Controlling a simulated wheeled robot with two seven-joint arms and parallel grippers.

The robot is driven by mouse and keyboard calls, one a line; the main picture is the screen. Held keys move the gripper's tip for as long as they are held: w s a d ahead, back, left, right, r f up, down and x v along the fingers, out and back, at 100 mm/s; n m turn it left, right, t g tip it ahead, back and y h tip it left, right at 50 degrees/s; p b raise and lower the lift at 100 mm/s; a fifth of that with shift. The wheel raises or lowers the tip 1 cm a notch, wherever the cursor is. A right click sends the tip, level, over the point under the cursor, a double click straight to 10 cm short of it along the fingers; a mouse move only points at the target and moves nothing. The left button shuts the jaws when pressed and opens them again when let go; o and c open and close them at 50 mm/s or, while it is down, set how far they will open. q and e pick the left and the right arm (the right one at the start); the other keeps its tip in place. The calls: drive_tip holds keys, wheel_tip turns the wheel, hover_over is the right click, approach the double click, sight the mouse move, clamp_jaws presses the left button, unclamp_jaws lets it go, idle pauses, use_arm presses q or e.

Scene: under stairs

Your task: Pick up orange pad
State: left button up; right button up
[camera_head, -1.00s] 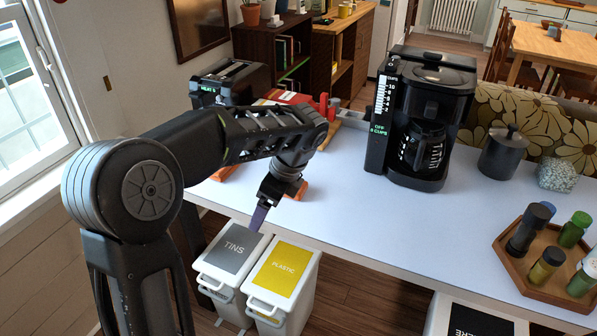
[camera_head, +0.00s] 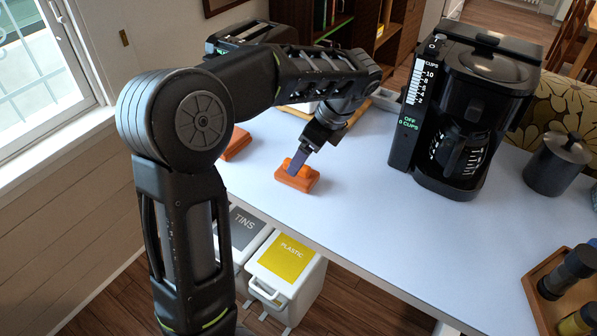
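An orange pad (camera_head: 297,180) with a raised block on top lies on the white table near its front edge. A second orange piece (camera_head: 235,143) lies further left, partly hidden behind my arm. My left gripper (camera_head: 296,165) points down at the nearer orange pad, its purple-grey finger overlapping the pad's raised top in the picture. Only one finger shows clearly, so I cannot tell whether it is open or shut, or touching the pad. My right gripper is not in view.
A black coffee maker (camera_head: 468,115) stands right of the pad, with a black canister (camera_head: 558,165) beyond it. A wooden tray (camera_head: 540,283) with bottles is at lower right. Bins (camera_head: 288,262) stand below the table edge. The table's middle is clear.

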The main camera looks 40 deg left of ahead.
use_arm(q)
drive_tip(key=shift+x, duration=1.2)
drive_tip(key=shift+f, duration=0.1)
drive_tip(key=p+x, duration=0.1)
drive_tip(key=x, duration=0.4)
drive_tip(key=shift+d+f, duration=0.1)
drive_tip(key=shift+c, duration=0.6)
drive_tip(key=c, duration=1.3)
